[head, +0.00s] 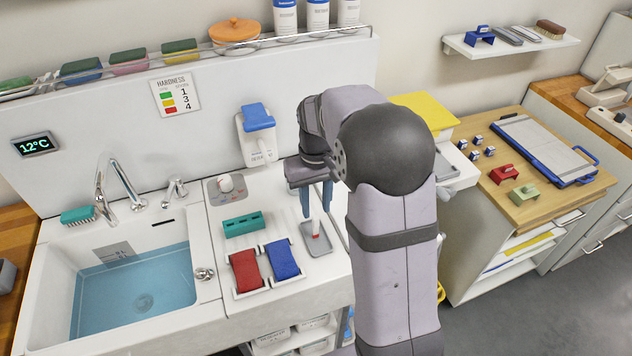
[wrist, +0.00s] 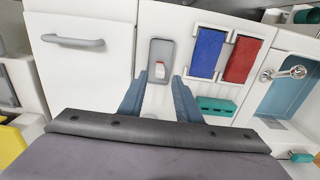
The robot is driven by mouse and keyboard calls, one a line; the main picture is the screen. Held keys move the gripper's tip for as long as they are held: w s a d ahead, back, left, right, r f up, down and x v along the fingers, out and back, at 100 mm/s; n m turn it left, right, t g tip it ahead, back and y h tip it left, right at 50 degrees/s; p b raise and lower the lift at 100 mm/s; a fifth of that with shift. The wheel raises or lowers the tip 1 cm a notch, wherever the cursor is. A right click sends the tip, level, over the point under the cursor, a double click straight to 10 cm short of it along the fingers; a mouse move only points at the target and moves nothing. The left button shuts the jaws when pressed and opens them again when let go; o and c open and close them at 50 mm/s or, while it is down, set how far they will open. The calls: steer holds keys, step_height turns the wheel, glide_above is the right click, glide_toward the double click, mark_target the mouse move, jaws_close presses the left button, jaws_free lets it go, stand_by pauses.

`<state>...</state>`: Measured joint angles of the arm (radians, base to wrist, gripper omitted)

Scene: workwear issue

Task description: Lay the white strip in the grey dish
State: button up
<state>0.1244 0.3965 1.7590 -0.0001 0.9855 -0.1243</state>
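The grey dish (head: 324,246) lies flat on the white counter, right of the blue pad; it also shows in the wrist view (wrist: 160,47). The small white strip, with a red end (head: 316,231), is within the dish's outline in both views, and in the wrist view it shows (wrist: 160,69) near the dish's near end. It looks laid in the dish, though its exact contact is too small to tell. My gripper (head: 318,203) is above the dish. Its blue fingers (wrist: 159,88) are spread apart with nothing between them, clear of the strip.
Left of the dish are a blue pad (head: 282,260), a red pad (head: 246,271) and a slotted teal block (head: 243,224). A white dispenser with a blue lid (head: 257,140) stands behind. The water-filled sink (head: 135,285) is further left.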

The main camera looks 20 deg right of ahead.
step_height(320, 180, up, 9)
steer(key=b, duration=0.1)
steer(key=shift+f, duration=0.15)
steer(key=shift+f, duration=0.1)
steer(key=s+a+f, duration=0.2)
steer(key=s+f, duration=0.4)
steer(key=s, duration=0.3)
steer(key=s+a+f, duration=0.3)
steer(key=s+f, duration=0.4)
steer(key=s, duration=0.3)
steer(key=shift+s, duration=0.3)
